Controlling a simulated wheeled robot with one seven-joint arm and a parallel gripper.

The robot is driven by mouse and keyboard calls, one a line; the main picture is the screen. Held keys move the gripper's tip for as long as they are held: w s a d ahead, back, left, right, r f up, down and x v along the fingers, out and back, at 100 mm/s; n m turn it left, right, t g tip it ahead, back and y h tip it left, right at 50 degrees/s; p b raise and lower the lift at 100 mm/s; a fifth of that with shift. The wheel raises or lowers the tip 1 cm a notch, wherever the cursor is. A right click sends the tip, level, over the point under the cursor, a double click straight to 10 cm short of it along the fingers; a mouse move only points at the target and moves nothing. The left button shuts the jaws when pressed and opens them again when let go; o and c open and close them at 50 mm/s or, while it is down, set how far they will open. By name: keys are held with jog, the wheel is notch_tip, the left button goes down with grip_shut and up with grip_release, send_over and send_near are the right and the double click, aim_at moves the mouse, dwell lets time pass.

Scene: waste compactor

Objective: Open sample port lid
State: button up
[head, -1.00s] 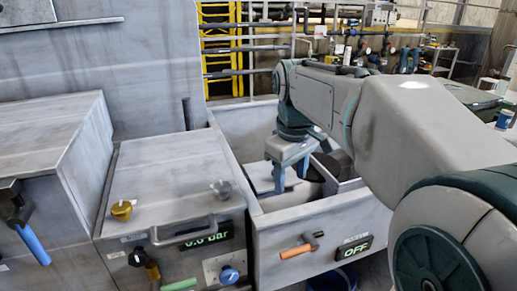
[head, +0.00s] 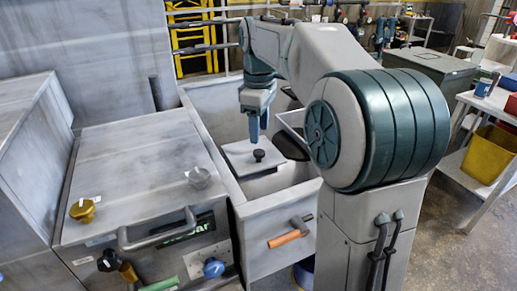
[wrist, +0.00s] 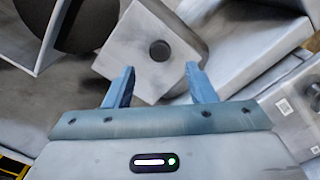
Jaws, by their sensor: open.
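A square pale grey lid (head: 243,160) with a round black knob (head: 258,155) lies inside the open grey bin, and appears flat. I take it as the sample port lid. In the wrist view the lid (wrist: 130,45) and its knob (wrist: 160,50) show just ahead of my fingers. My gripper (head: 255,133) points down above the lid in the head view. In the wrist view my gripper (wrist: 160,71) has its two blue fingers wide apart, with nothing between the tips. The knob lies roughly midway between them in the picture, apart from both.
An orange-handled lever (head: 287,238) is on the bin's front. A shelf with a yellow bin (head: 490,153) stands at right.

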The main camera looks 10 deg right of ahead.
aim_at(259, 151)
notch_tip(259, 151, down, 6)
jog(key=shift+f, duration=0.1)
grip_shut()
